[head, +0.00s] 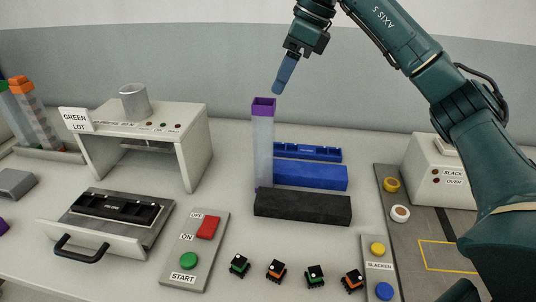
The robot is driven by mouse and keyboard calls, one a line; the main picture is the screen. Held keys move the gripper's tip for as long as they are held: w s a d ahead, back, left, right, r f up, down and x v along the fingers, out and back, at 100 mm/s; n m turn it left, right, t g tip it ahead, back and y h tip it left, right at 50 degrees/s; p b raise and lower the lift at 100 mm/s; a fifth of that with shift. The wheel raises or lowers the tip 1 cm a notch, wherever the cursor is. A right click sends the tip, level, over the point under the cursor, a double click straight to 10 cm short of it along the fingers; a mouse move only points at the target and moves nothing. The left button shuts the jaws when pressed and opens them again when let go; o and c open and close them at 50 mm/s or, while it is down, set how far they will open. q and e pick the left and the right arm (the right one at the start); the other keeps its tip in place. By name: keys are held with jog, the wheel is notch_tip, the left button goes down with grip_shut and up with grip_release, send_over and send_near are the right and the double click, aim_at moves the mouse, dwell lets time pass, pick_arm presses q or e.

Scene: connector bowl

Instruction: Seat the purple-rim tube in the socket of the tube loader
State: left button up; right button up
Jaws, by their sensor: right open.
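The purple-rim tube (263,145) is a tall, clear, square tube standing upright near the middle of the table. Its lower end meets the left ends of a black block (303,208) and a blue block (311,176). I cannot tell whether it sits in a socket there, or which part is the tube loader. My right gripper (284,76) is above and slightly right of the purple rim, apart from it, with blue fingers pointing down. It is open and holds nothing visible. My left gripper is not in view.
A grey machine (196,150) stands at left behind a drawer (100,240) with a black handle. A button panel (196,252), several small connectors (276,270) and a slacken panel (380,262) lie in front. Green- and orange-topped tubes (36,112) stand far left.

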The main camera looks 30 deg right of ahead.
aim_at(261, 114)
jog(key=x, duration=0.8)
jog(key=p+x, duration=0.1)
jog(key=x, duration=0.2)
jog(key=shift+w, duration=0.45)
grip_shut()
